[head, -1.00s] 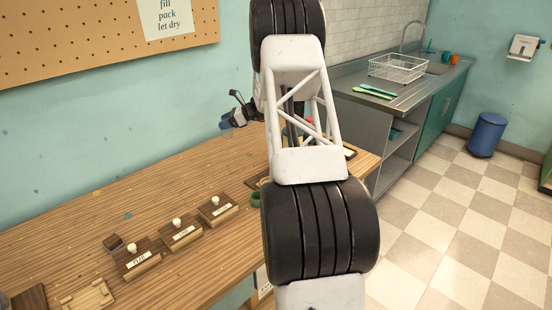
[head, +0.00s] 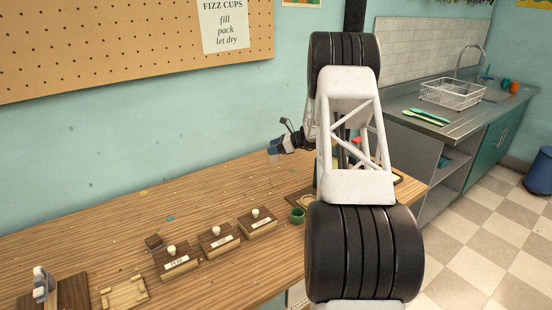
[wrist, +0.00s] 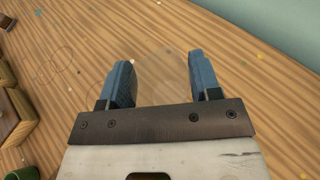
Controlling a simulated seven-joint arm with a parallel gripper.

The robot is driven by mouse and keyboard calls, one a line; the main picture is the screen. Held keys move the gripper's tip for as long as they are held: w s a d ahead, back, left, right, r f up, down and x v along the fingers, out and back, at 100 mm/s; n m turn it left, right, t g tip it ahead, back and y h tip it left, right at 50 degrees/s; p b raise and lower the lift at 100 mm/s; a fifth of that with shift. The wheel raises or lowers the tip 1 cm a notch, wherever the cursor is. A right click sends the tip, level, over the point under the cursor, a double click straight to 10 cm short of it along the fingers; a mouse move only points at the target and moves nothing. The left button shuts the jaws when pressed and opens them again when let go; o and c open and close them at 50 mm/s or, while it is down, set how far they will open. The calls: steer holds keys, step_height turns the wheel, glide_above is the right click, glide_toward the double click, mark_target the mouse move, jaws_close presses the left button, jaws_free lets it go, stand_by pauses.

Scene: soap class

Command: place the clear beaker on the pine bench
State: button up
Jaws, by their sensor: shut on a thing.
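My gripper (head: 274,153) hangs over the far part of the striped wooden bench (head: 90,238) in the head view. In the wrist view its two blue fingers (wrist: 160,82) stand a little apart, shut on the clear beaker (wrist: 162,66). The beaker is very faint and shows as a pale see-through shape between and beyond the fingertips. The bench top (wrist: 255,125) fills the wrist view behind it. I cannot tell whether the beaker touches the bench.
Three labelled wooden blocks with white knobs (head: 217,239) stand along the bench's front. A green cup (head: 297,216) is right of them. A wooden frame (head: 124,292) lies front left. A sink counter (head: 430,108) with a wire rack (head: 452,94) is beyond. The bench's back left is mostly clear.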

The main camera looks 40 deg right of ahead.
mark_target(274, 157)
steer(key=shift+f, duration=0.35)
steer(key=shift+f, duration=1.9)
steer(key=shift+f, duration=0.1)
steer(key=o, duration=0.9)
steer(key=shift+o, duration=0.2)
